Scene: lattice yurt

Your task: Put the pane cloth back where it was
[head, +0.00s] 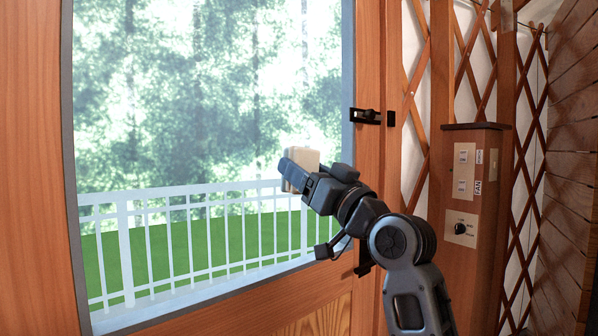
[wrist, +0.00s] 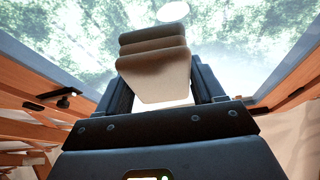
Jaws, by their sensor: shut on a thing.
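The pane cloth (head: 306,158) is a folded cream pad in my gripper (head: 290,172). In the wrist view the cloth (wrist: 154,70) shows its layered folds between the two dark fingers of my gripper (wrist: 153,85). My gripper is shut on it. In the head view the cloth is in front of the lower right part of the door's glass pane (head: 200,100). I cannot tell whether it touches the glass. The place where the cloth was before cannot be made out.
The wooden door has a black latch (head: 366,116) on its right side. A wooden post with a switch panel (head: 463,172) and a dial plate (head: 461,229) stands to the right. Lattice wall (head: 530,120) lies behind it. A white railing (head: 180,240) shows through the glass.

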